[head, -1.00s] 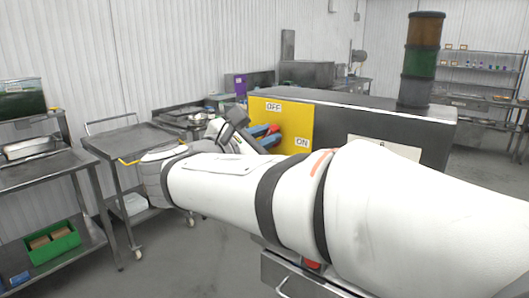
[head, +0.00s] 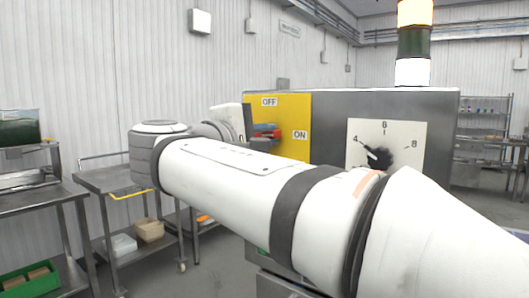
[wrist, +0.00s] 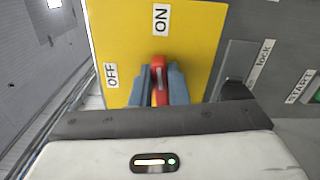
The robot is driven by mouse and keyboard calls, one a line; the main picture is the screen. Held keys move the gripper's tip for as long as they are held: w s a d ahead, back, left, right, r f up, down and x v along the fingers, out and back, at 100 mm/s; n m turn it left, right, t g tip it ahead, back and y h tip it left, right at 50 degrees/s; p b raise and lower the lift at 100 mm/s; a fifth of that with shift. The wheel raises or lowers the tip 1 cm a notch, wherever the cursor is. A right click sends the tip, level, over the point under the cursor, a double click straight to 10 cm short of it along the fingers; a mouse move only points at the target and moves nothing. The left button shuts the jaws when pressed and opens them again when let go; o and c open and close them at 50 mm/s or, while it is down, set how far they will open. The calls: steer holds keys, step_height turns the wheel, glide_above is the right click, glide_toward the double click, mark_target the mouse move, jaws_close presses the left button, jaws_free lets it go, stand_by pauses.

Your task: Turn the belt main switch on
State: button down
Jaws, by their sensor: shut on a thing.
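The main switch sits on a yellow plate (head: 292,113) on the side of a grey machine cabinet. Its red handle (wrist: 159,72) points toward the ON label (wrist: 161,18) in the wrist view; in the head view (head: 266,133) it lies level, in line with ON. The OFF label (head: 269,102) is above it. My gripper (wrist: 160,88) has its blue fingers on both sides of the red handle, shut on it. In the head view my gripper (head: 264,136) partly hides the handle.
A dial (head: 384,148) is on the cabinet's front. The signal tower (head: 413,42) on top has its top and bottom sections lit. Steel tables (head: 100,180) stand at left. A lock label (wrist: 264,53) and START label (wrist: 300,87) lie right of the plate.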

steer(key=shift+f+m+b, duration=0.3)
steer(key=shift+m+b, duration=0.4)
steer(key=shift+m, duration=0.1)
steer(key=c, duration=1.4)
jaws_free()
steer(key=shift+r, duration=0.15)
steer(key=v, duration=0.7)
steer(key=shift+s+a, duration=0.25)
steer(key=shift+s, duration=0.1)
